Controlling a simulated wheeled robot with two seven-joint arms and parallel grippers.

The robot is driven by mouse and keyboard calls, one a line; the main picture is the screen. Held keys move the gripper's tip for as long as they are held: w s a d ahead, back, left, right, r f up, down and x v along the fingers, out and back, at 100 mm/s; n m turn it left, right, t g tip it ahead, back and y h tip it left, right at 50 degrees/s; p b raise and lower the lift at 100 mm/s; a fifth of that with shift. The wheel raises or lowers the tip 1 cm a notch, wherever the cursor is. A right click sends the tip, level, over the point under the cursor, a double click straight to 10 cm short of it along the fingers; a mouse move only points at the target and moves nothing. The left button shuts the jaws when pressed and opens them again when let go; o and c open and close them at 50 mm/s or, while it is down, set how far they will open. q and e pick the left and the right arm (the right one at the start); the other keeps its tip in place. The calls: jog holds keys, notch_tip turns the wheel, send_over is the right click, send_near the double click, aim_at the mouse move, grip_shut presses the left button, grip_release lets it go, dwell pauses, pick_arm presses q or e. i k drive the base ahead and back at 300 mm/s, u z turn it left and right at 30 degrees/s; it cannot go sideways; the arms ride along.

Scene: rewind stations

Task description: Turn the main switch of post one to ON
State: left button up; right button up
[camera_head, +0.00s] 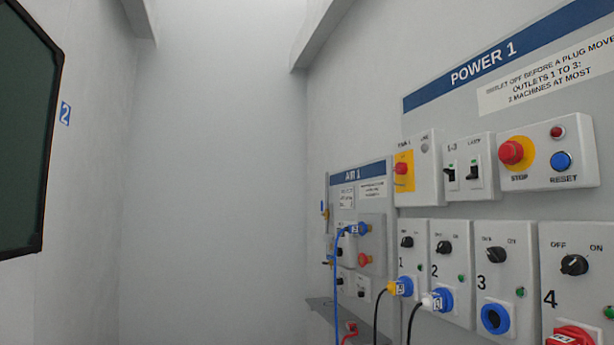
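The main switch of post one looks to be the red knob (402,169) on a yellow plate, on a grey box (429,168) at the upper left of the POWER 1 panel. Its label is small and blurred, and I see the knob at a steep angle. I cannot tell which position it points to. A small dim round lamp (424,149) sits at the top right of that box. Neither of my grippers is in the head view.
Right of it are a box with two toggle switches (468,167) and a STOP/RESET box (550,153). Outlet boxes, some with blue plugs (440,300) and black cables, sit below. The AIR 1 panel (358,200) is left. A dark screen (25,130) is far left.

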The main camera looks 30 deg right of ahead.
aim_at(400, 168)
jog(key=z, duration=0.25)
jog(key=i, duration=1.25)
jog(key=z, duration=1)
jog(key=i, duration=0.25)
jog(key=z, duration=0.3)
